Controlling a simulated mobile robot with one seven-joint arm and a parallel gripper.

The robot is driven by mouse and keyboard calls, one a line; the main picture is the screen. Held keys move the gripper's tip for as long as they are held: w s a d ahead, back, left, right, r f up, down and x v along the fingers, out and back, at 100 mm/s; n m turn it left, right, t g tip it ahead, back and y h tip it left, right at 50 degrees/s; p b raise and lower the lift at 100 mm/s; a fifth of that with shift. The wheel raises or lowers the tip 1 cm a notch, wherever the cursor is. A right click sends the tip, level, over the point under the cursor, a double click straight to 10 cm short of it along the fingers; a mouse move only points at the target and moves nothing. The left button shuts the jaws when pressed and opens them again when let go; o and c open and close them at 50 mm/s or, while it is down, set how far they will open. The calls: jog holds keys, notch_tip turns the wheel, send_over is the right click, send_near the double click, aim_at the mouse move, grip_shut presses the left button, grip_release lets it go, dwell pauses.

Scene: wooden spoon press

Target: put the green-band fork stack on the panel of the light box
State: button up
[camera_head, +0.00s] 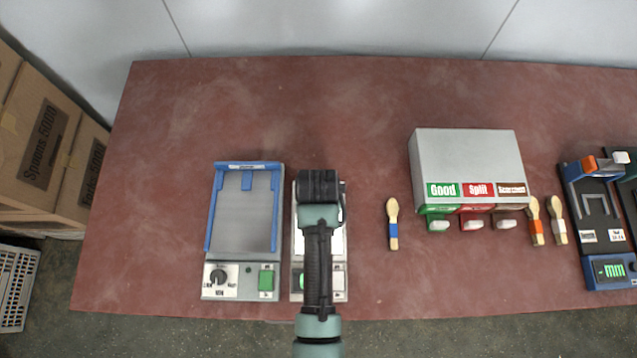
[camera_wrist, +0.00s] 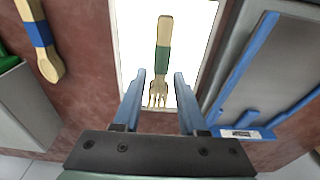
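The green-band fork stack (camera_wrist: 162,62) lies on the bright white panel (camera_wrist: 195,30) of the light box in the wrist view, handle pointing away and tines towards my gripper. My gripper (camera_wrist: 159,76) is open. Its two blue-grey fingers are apart, one on each side of the tines, with a gap to the stack on both sides. In the head view my arm hides the stack and most of the light box (camera_head: 340,270); the fingers do not show there.
A grey device with a blue frame (camera_head: 211,215) stands close left of the light box. A blue-band wooden piece (camera_head: 393,230) lies to the right. A grey sorting box (camera_head: 465,155) labelled Good and Split, orange-band and white-band pieces, and a gauge (camera_head: 610,272) are further right.

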jog(key=shift+r, duration=0.15)
notch_tip(320, 180, up, 12)
jog(key=s, duration=0.1)
jog(key=w+r+t, duration=0.8)
jog(key=w+r, duration=0.6)
jog(key=r, duration=0.2)
jog(key=w+r+t, duration=0.2)
jog(key=r+t, duration=0.1)
jog(key=r, duration=0.6)
jog(key=w+r+t, duration=0.2)
jog(key=r+t, duration=0.1)
jog(key=r, duration=0.5)
jog(key=s+r+t, duration=0.4)
jog(key=r, duration=0.6)
jog(key=s+r+t, duration=0.4)
jog(key=s+r, duration=0.1)
jog(key=r, duration=0.5)
jog(key=s+r+t, duration=0.4)
jog(key=r, duration=0.6)
jog(key=shift+s+r, duration=0.25)
jog(key=shift+r, duration=0.15)
